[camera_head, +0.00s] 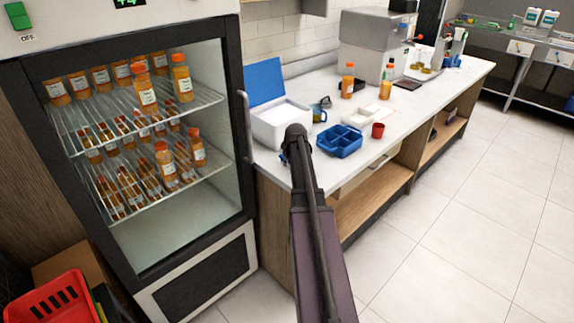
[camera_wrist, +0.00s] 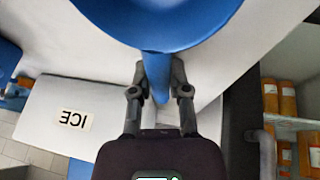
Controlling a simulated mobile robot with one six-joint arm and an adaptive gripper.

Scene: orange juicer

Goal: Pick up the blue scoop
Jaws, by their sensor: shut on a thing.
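The blue scoop (camera_wrist: 160,22) fills the top of the wrist view, with its round bowl cut off by the frame edge. Its handle runs down between the two fingers of my gripper (camera_wrist: 160,78), which are closed on it from both sides. In the head view my arm hides most of the gripper and the scoop. A white box (camera_head: 282,131) with a raised blue lid stands on the counter beside my wrist. In the wrist view a white box surface (camera_wrist: 50,112) carries an upside-down "ICE" label.
The floor at right is clear.

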